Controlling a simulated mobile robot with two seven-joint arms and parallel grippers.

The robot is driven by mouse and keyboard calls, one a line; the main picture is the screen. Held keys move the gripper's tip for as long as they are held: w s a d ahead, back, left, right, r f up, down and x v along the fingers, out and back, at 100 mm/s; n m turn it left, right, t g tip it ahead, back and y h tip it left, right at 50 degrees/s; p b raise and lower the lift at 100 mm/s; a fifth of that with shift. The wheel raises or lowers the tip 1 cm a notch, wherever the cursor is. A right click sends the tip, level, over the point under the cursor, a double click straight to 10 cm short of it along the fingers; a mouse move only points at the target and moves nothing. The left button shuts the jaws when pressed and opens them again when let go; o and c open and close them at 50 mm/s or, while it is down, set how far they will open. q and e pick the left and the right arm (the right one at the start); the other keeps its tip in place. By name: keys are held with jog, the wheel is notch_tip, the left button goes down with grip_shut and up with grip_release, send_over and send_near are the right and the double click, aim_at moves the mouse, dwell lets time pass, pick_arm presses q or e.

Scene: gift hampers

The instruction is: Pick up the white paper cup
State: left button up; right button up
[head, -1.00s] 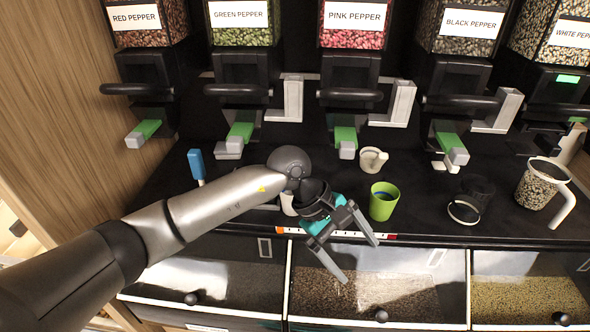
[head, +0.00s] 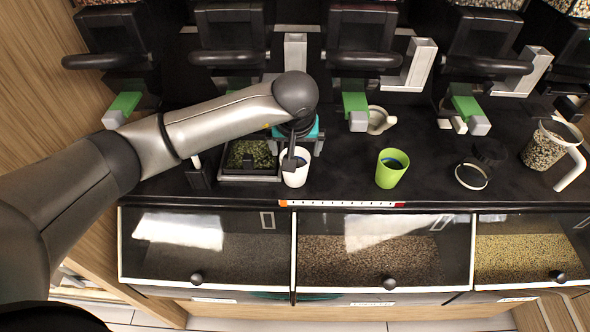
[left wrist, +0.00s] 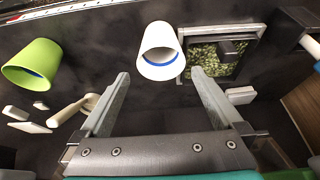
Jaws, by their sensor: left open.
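The white paper cup (head: 295,167) stands upright on the black counter, left of the green cup (head: 390,168). In the left wrist view the white paper cup (left wrist: 159,52) shows with a blue band inside, just beyond the fingertips and roughly between their lines. My left gripper (left wrist: 158,80) is open and empty. In the head view my left gripper (head: 303,155) is right at the cup, its arm coming in from the left and partly covering the cup's upper part. The right gripper is not in view.
A tray of green bits (head: 250,158) sits close to the cup's left. A white scoop (head: 378,120), a dark-lidded ring (head: 471,176) and a pepper-filled jug (head: 545,146) stand to the right. Clear-lidded bins (head: 385,250) line the counter's front. Dispensers with green levers (head: 355,105) stand behind.

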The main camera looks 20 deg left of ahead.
pick_arm(q)
jog(key=shift+x, duration=3.15)
jog(key=shift+a, duration=0.15)
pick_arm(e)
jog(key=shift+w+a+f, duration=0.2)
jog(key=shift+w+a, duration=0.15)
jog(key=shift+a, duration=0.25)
pick_arm(q)
jog(key=c, duration=1)
notch_tip(320, 180, up, 10)
jog(key=s+r+m+h+b, duration=0.1)
jog(key=s+r+m+b, duration=0.2)
jog(key=s+r, duration=0.3)
jog(key=s, duration=0.4)
jog(key=shift+s+r, duration=0.2)
jog(key=shift+s, duration=0.05)
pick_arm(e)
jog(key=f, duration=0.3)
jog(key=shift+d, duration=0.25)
